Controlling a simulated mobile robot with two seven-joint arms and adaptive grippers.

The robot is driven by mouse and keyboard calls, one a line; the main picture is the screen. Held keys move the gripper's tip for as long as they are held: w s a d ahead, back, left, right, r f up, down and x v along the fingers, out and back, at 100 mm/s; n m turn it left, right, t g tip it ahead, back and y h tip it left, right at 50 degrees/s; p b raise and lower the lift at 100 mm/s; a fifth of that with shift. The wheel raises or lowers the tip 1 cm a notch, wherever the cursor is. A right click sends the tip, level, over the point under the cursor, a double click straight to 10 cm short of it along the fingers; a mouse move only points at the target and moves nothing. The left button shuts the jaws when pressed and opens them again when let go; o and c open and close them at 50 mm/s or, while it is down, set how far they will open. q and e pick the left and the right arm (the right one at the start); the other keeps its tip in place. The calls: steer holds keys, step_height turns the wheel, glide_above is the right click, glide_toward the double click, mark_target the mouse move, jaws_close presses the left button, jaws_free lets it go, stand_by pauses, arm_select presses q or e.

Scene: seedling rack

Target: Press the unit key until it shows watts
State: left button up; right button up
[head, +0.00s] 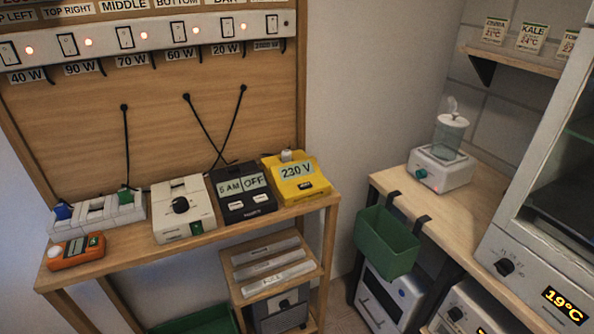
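A yellow meter (316,187) stands at the right end of the wooden bench. Its display (297,170) reads 230 V, so it shows volts. A small dark key or label (306,186) is on its front below the display; its lettering is too small to read. A white round piece (286,155) sits on top at the back of the meter. Neither of my grippers is in view, and nothing touches the meter.
Left of the meter stand a black timer (236,204) reading 5 AM OFF, a white dial box (166,221), a power strip (97,214) and an orange device (76,250). A green bin (386,243) hangs off the right-hand bench (396,180). Cords hang behind.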

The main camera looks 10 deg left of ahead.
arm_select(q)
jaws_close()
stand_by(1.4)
